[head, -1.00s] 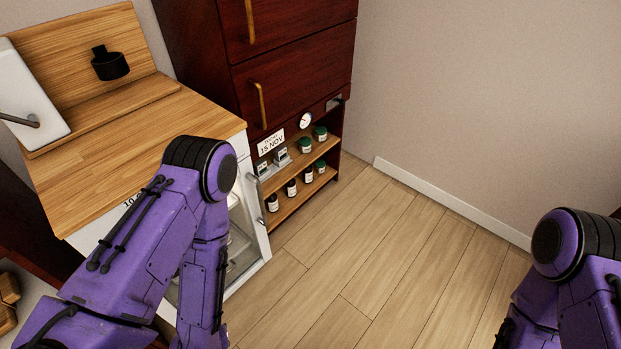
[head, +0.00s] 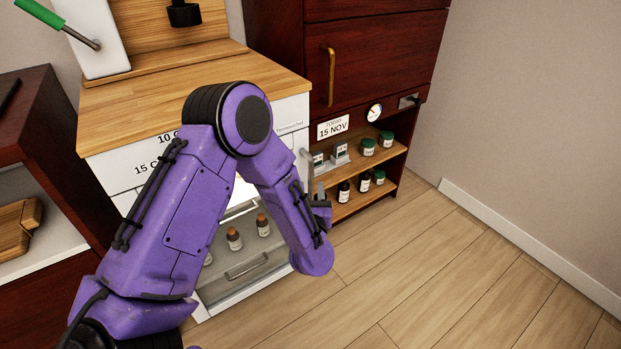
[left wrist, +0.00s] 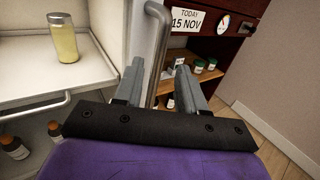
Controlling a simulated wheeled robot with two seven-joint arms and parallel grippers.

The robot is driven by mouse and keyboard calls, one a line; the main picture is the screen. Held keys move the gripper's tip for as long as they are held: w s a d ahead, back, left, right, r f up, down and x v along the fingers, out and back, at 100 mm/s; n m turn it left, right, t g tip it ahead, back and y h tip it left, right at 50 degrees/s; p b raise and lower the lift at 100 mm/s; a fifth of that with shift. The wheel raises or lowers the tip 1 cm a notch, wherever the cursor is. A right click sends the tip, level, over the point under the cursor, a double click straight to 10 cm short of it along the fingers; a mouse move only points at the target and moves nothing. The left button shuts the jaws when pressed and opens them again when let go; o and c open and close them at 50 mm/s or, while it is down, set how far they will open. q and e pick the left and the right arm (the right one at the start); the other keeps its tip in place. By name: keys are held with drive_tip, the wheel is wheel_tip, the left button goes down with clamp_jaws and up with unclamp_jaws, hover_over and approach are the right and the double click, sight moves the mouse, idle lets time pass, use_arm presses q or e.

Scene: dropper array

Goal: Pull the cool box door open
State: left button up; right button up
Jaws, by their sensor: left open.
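The cool box (head: 292,114) is a white cabinet under a wooden top, with several bottles showing inside its lower part. Its grey vertical bar handle (left wrist: 157,45) stands at the front right edge in the left wrist view. My left gripper (left wrist: 158,72) is open, with its two grey fingers on either side of the lower handle. I cannot tell whether either finger touches the bar. In the head view my left gripper (head: 317,190) is small and partly hidden by my wrist. My left arm covers much of the cool box front. My right gripper is out of view.
A dark red cabinet (head: 375,55) with open shelves of jars and bottles stands right of the cool box. A jar of yellow liquid (left wrist: 62,38) stands on a white shelf inside the box. The wooden floor (head: 450,270) to the right is clear.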

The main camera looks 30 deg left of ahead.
sight(311, 176)
use_arm(q)
drive_tip(key=x, duration=0.7)
drive_tip(key=shift+w+a+f, duration=0.1)
drive_tip(key=shift+w+a, duration=0.05)
clamp_jaws()
